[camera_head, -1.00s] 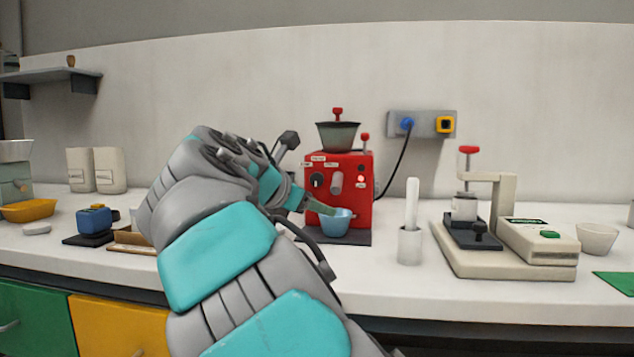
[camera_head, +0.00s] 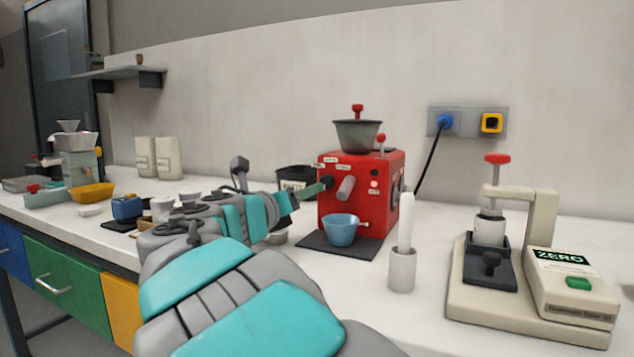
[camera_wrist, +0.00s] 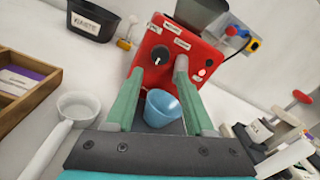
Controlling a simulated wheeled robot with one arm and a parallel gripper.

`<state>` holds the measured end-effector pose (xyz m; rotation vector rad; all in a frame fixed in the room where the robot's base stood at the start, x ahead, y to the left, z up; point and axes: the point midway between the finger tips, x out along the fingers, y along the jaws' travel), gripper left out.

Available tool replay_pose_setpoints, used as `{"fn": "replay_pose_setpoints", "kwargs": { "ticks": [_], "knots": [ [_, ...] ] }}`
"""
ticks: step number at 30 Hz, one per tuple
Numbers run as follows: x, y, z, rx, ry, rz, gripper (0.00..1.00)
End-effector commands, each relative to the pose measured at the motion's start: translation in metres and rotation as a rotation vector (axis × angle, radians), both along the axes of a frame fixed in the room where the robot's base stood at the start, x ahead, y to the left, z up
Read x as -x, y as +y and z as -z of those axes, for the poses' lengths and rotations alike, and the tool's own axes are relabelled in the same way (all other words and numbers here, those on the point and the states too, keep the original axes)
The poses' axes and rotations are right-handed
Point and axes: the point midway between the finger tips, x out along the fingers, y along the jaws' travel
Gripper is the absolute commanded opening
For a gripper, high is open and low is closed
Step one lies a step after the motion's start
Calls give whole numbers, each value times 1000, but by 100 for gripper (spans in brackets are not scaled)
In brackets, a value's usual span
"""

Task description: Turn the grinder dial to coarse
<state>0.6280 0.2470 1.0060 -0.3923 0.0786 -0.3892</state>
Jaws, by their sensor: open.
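The red grinder (camera_head: 390,205) stands on a dark mat on the counter, with a dark hopper on top. Its black dial (camera_wrist: 159,54) with a white mark is on the front face; in the head view the dial is at the left of the face, partly behind my fingertips. A blue cup (camera_head: 341,229) sits below the grey spout; it also shows in the wrist view (camera_wrist: 162,108). My gripper (camera_head: 312,191) is open and empty. In the wrist view its green fingers (camera_wrist: 153,82) are apart, pointing at the grinder face, with the dial between their tips, nearer the left one. Contact cannot be told.
A black waste bin (camera_wrist: 93,20) stands left of the grinder. A white pan (camera_wrist: 78,106) lies near my gripper's left. A white holder (camera_head: 402,270) and a beige press with a scale (camera_head: 560,285) stand to the right. A power cable runs to the wall socket (camera_head: 467,122).

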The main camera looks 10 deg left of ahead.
Motion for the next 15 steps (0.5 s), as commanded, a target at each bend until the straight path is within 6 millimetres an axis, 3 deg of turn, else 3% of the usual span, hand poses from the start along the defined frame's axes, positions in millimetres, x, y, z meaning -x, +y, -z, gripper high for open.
{"fn": "replay_pose_setpoints", "kwargs": {
  "ticks": [15],
  "knots": [
    [-62,-26,1,1,2,3,54]
  ]
}}
